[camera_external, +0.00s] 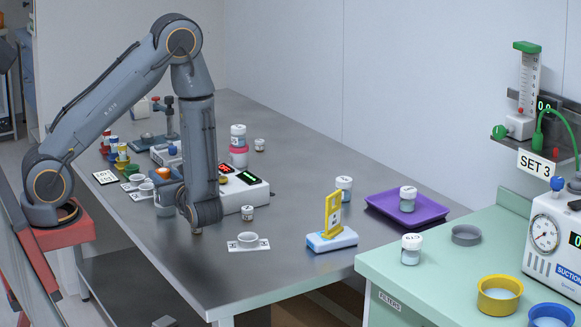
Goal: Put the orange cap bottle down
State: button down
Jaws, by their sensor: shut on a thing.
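My gripper (197,226) points straight down at the front of the steel table (288,272), left of a white card with a small white cup. It is shut on a small bottle, of which only a brownish lower bit (196,232) shows under the wrist. The cap of this bottle is hidden by my gripper, so its colour does not show. The held bottle is close to the table top; I cannot tell whether it touches.
A device with lit displays (243,192) stands behind. A yellow sign on a blue-white base (332,240) and a purple tray (432,213) are farther right. Table between is partly clear.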

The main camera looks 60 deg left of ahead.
jog(key=shift+f, duration=0.15)
jog(key=c, duration=1.3)
grip_release()
